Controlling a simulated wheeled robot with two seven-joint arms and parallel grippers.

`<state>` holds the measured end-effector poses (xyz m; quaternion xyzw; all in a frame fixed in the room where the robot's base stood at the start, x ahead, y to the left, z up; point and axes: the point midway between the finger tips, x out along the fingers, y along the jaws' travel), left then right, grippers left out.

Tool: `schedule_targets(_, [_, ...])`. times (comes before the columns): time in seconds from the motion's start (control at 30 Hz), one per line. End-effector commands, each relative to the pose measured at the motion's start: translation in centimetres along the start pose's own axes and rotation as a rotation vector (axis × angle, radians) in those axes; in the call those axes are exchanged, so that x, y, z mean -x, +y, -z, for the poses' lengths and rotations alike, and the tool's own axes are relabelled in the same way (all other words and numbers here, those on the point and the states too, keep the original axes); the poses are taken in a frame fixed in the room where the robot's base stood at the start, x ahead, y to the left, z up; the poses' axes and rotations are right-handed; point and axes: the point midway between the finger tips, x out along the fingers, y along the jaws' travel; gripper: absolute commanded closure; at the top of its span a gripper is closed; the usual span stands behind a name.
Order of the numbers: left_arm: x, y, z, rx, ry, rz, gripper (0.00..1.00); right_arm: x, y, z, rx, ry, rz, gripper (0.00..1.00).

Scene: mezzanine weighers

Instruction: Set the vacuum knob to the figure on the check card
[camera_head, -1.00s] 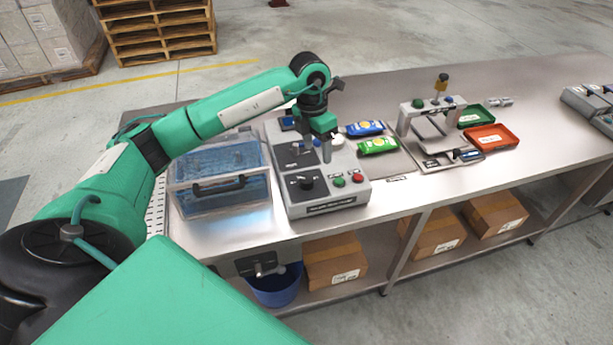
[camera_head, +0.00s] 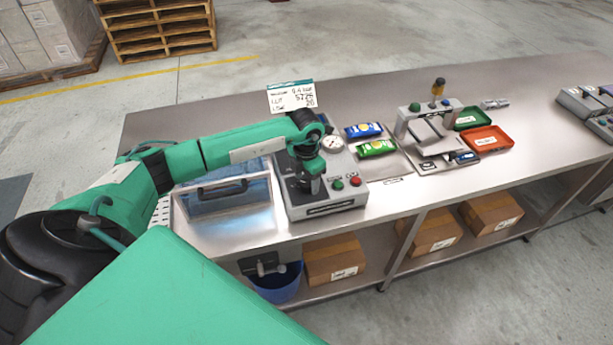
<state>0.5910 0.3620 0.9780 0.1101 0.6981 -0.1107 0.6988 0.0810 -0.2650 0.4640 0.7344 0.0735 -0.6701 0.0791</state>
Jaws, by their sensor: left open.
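The grey control box (camera_head: 330,204) stands on the steel bench. The check card (camera_head: 291,97) is upright behind it, with handwritten figures, one line seeming to read 0.4 bar; the rest is too small to be sure of. A round white gauge (camera_head: 332,143) sits on the box's back part. My left gripper (camera_head: 308,184) points down over the front left of the box, at the dark knob's place, and is open. The knob is hidden behind the gripper, so I cannot tell its setting or whether the fingers touch it. My right gripper is out of view.
A clear-walled chamber with a black handle (camera_head: 222,190) stands left of the box. A green button (camera_head: 337,184) and a red button (camera_head: 355,181) are right of the gripper. Blue (camera_head: 363,130) and green (camera_head: 376,148) packets lie to the right, before a small press (camera_head: 437,107).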

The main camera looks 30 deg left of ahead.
Motion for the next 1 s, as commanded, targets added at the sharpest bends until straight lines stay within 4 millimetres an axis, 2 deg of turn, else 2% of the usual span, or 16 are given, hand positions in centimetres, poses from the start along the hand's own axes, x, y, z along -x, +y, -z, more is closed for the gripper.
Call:
schedule_targets(0.37, [-0.7,0.0,0.0,0.0,0.0,-0.001,0.41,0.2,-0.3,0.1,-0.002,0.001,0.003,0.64])
schedule_targets(0.6, [-0.7,0.0,0.0,0.0,0.0,0.0,0.86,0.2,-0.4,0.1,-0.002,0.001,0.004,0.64])
schedule_targets(0.83, [-0.8,0.0,0.0,-0.013,0.0,-0.001,0.86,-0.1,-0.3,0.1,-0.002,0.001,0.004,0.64])
schedule_targets(1.0, [-1.0,0.0,0.0,-0.068,0.0,-0.002,0.86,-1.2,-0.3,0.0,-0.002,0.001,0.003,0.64])
